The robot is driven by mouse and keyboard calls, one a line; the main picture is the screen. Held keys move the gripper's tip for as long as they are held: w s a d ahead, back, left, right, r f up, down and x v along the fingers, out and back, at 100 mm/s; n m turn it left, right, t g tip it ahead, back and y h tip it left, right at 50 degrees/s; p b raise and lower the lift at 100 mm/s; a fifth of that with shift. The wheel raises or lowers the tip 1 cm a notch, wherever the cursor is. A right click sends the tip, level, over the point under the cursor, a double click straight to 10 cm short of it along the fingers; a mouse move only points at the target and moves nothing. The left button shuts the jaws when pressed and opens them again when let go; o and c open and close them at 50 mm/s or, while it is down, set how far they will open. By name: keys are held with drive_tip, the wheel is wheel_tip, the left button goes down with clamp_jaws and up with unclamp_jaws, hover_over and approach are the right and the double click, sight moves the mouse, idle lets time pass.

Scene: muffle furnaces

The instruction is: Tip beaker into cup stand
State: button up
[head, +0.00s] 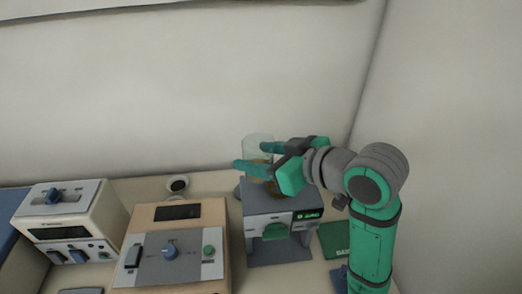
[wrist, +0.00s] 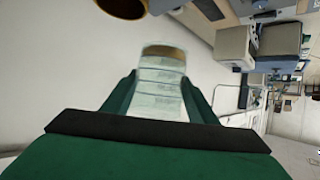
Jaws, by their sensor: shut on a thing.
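The clear glass beaker (head: 258,141) is between the fingers of my gripper (head: 256,157), above the grey machine at the back. It looks roughly upright in the head view, with something brownish low in it, partly hidden by the gripper. In the wrist view the beaker (wrist: 160,75) sits between both green fingers of my gripper (wrist: 160,98), with a brown band at its far end. A small white cup-like holder with a dark opening (head: 178,184) stands to the left; it may be the cup stand, but I cannot tell for sure.
The grey machine (head: 258,226) with a green front part stands below my gripper. A wooden-sided control box (head: 150,218) and a cream box (head: 62,218) stand to the left. A green book-like item (head: 334,240) lies at right. A brown-rimmed round object (wrist: 122,8) is cut off in the wrist view.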

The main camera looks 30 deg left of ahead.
drive_tip(key=shift+s+f, duration=0.1)
drive_tip(key=shift+f, duration=1.4)
drive_tip(key=shift+s+a+r+m+g, duration=0.1)
drive_tip(key=shift+s+r+m+g, duration=0.1)
drive_tip(key=shift+m+g, duration=0.15)
drive_tip(key=shift+r+m+y, duration=0.1)
drive_tip(key=shift+m+y, duration=0.15)
drive_tip(key=shift+y, duration=0.15)
drive_tip(key=shift+s+r+m+g, duration=0.1)
drive_tip(key=shift+s+m+g, duration=0.1)
drive_tip(key=shift+m+g, duration=0.2)
drive_tip(key=shift+a, duration=0.1)
drive_tip(key=shift+m+y, duration=0.3)
drive_tip(key=shift+s, duration=0.15)
drive_tip(key=shift+g, duration=0.35)
